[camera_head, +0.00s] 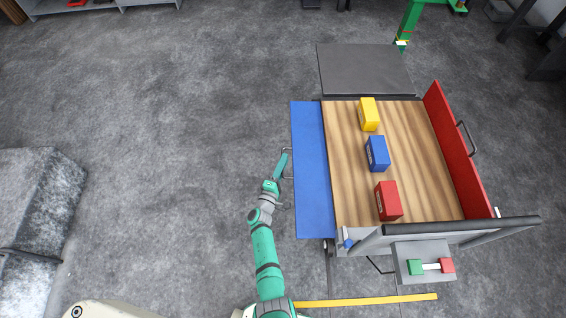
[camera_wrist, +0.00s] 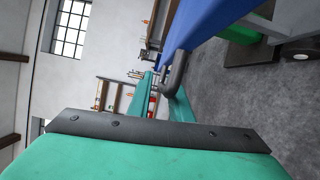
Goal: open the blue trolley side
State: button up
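The blue trolley side (camera_head: 311,175) is swung outward at the left edge of the trolley's wooden bed (camera_head: 347,190), with its inner face showing. Its dark handle (camera_head: 287,150) sticks out past its outer edge. In the wrist view, the blue side (camera_wrist: 205,22) runs along the top, and its handle (camera_wrist: 174,75) is close to my fingers. My gripper (camera_head: 283,163) is at the outer edge of the blue side, beside the handle. In the wrist view, the gripper's green fingers (camera_wrist: 163,104) look apart. I cannot tell whether the fingers touch the handle.
The bed carries a yellow box (camera_head: 369,114), a blue box (camera_head: 377,153) and a red box (camera_head: 388,201). The red side (camera_head: 455,150) stands upright at right. A dark panel (camera_head: 365,70) lies out at the far end. A push bar (camera_head: 460,226) is at the near end.

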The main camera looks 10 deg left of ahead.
jog(key=s+a, duration=0.1)
jog(key=s, duration=0.9)
jog(key=shift+s+f, duration=0.15)
jog(key=shift+s, duration=0.25)
